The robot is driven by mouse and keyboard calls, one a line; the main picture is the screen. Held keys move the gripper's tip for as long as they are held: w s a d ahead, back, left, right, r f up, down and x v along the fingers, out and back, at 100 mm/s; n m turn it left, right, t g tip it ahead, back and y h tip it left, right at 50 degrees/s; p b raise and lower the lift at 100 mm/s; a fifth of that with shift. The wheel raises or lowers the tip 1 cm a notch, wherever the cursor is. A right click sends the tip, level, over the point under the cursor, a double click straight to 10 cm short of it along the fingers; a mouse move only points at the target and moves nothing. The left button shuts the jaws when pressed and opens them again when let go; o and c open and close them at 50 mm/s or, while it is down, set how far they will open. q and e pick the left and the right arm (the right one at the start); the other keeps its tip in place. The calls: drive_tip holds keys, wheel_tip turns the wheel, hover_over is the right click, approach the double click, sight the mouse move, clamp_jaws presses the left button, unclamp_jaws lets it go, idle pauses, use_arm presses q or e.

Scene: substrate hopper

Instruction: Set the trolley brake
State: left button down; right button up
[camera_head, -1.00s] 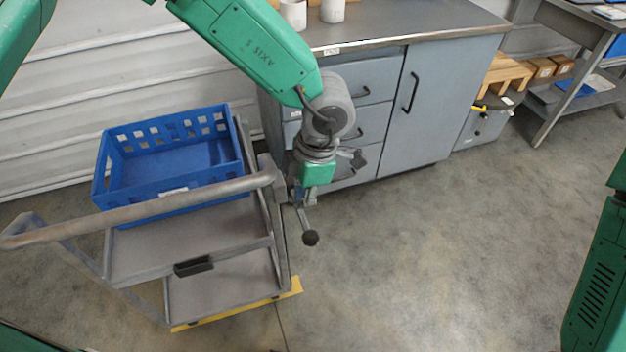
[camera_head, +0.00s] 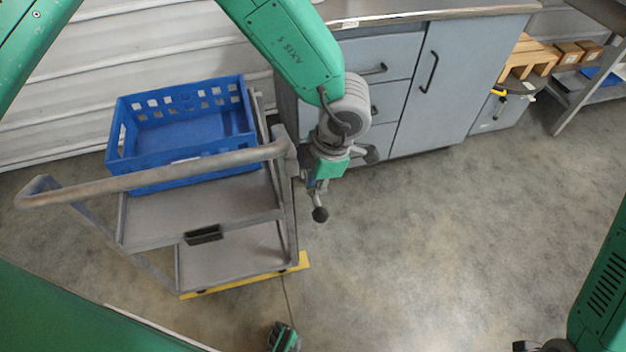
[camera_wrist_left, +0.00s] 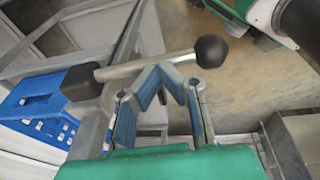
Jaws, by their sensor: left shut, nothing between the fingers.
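The grey trolley (camera_head: 200,215) stands at the left with a bent handle bar. A metal lever with a black ball knob (camera_head: 320,214) sticks out by its right front post, pointing down toward me. My left gripper (camera_head: 312,184) is at the lever's upper part, its fingers mostly hidden by its own wrist. In the left wrist view, the blue-grey fingers (camera_wrist_left: 166,72) meet at their tips, shut and empty. The lever rod (camera_wrist_left: 145,67) crosses just past the tips, with its knob (camera_wrist_left: 211,51) to the right. I cannot tell if they touch.
A blue crate (camera_head: 113,140) sits on the trolley's top shelf. A grey cabinet (camera_head: 455,95) stands close behind my left wrist. Yellow floor marking (camera_head: 240,279) edges the trolley. Open floor (camera_head: 460,240) lies to the right. Wooden pieces (camera_head: 527,58) stand at the back right.

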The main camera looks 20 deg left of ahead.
sight(313, 199)
use_arm(q)
wheel_tip(313, 199, down, 5)
drive_tip(key=shift+d+r+t+y+p, duration=0.15)
drive_tip(key=shift+t+y+p, duration=0.3)
drive_tip(key=shift+t+y, duration=0.4)
drive_tip(key=shift+w+a+f, duration=0.15)
drive_tip(key=shift+a+f, duration=0.05)
drive_tip(key=shift+f, duration=0.2)
drive_tip(key=shift+w+f, duration=0.3)
drive_tip(key=shift+f, duration=0.45)
drive_tip(key=w+f, duration=0.1)
drive_tip(key=w+a+f+p, duration=0.1)
drive_tip(key=f, duration=0.1)
drive_tip(key=shift+w+a, duration=0.15)
drive_tip(key=shift+a, duration=0.15)
use_arm(e)
drive_tip(key=shift+s+d+r, duration=0.1)
drive_tip(key=shift+d+r, duration=0.1)
drive_tip(key=shift+r, duration=0.3)
drive_tip(key=shift+s+d+r, duration=0.1)
drive_tip(key=shift+d+r, duration=0.05)
drive_tip(key=shift+r, duration=0.3)
use_arm(q)
drive_tip(key=shift+w+d, duration=0.15)
drive_tip(key=shift+d, duration=0.05)
use_arm(e)
drive_tip(key=shift+d+f, duration=0.1)
drive_tip(key=shift+d, duration=0.1)
